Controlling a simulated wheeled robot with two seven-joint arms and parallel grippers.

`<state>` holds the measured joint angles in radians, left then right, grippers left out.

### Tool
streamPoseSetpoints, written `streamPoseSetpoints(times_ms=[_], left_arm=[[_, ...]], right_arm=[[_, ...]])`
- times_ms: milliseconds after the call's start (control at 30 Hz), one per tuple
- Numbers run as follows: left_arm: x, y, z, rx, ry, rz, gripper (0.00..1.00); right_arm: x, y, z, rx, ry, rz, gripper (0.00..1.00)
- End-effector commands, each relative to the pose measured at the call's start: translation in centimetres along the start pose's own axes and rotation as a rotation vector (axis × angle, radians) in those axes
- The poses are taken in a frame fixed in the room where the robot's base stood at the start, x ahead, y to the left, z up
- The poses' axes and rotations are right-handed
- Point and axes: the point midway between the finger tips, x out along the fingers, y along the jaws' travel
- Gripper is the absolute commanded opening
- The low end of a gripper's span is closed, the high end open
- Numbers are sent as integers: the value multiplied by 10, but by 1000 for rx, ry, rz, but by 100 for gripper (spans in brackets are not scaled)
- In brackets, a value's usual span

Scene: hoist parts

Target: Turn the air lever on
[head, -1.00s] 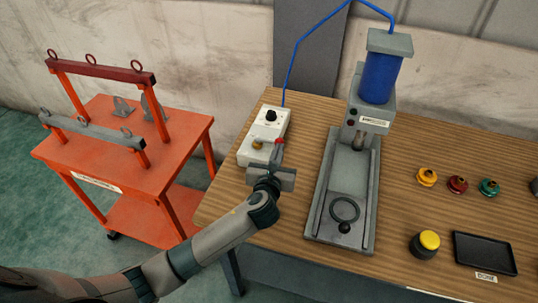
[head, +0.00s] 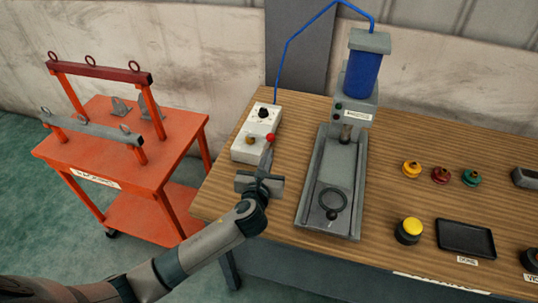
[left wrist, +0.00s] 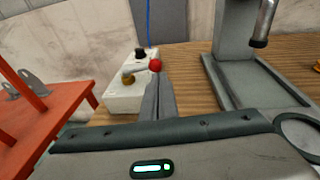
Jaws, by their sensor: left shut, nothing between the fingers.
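The air lever has a red ball end (head: 271,137) and a brass fitting (head: 250,140). It sits on a white valve box (head: 240,154) with a black knob (head: 264,113), at the left end of the wooden bench. The red ball lies to the right of the brass fitting. My left gripper (head: 268,158) is shut and empty, on the near side of the red ball. In the left wrist view, the closed fingertips (left wrist: 158,82) are just below the red ball (left wrist: 156,66); I cannot tell if they touch. My right gripper is not in view.
A press (head: 308,205) with a blue cylinder (head: 362,75) stands right of the box. A blue hose (head: 300,33) links them. An orange cart (head: 160,160) is at left. Small coloured parts, a yellow button (head: 411,226) and a black tray (head: 466,228) lie at right.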

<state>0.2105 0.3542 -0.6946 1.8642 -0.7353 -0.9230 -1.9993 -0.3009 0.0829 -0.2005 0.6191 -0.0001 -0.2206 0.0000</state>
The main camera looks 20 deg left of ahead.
Motion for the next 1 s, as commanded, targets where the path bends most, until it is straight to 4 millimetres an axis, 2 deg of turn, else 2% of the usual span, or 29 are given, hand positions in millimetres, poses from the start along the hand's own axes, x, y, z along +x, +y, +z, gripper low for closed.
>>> streamPoseSetpoints(times_ms=[200,500,667,1000], left_arm=[[-29,-3,-2,-1,0,-2,0],[-68,-7,-1,0,0,-2,0],[-75,-7,0,0,0,-1,0],[-75,-7,0,1,0,0,0]], right_arm=[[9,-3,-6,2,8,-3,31],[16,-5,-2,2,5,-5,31],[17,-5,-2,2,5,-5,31],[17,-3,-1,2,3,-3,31]])
